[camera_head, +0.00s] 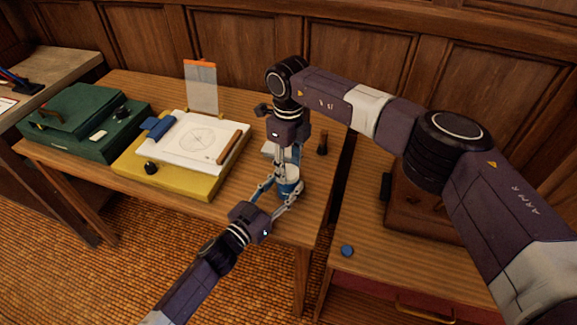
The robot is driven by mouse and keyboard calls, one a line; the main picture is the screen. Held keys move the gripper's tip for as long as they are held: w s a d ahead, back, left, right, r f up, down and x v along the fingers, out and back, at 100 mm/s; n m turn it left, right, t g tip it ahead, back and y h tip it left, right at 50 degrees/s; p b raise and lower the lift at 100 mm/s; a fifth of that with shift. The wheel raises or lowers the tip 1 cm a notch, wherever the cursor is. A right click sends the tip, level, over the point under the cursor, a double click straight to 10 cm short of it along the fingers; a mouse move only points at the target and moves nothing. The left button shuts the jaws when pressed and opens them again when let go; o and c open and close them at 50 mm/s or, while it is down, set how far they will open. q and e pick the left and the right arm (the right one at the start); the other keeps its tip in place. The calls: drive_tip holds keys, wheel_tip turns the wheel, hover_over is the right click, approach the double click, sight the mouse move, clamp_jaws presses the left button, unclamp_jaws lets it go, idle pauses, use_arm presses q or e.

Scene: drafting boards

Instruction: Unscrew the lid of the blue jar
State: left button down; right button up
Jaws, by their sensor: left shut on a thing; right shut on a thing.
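The blue jar (288,190) stands near the front right of the wooden desk, with a pale band at its top. My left gripper (284,186) comes in from the front and is shut around the jar's side. My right gripper (286,166) points down from above and is shut at the jar's top, on the lid. The fingers hide most of the lid, so I cannot tell whether it has turned.
A yellow drafting board (192,184) with white paper and a brown roller lies to the left. A green case (85,122) is beyond it. A dark upright bottle-like thing (322,143) stands right of the jar.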

drive_tip(key=n, duration=1)
drive_tip(key=shift+n, duration=0.3)
drive_tip(key=n, duration=1)
drive_tip(key=shift+r+n, duration=0.1)
drive_tip(key=shift+n, duration=0.3)
drive_tip(key=shift+w+r, duration=0.1)
drive_tip(key=shift+r, duration=0.1)
drive_tip(key=shift+r, duration=0.9)
drive_tip(key=shift+r, duration=0.1)
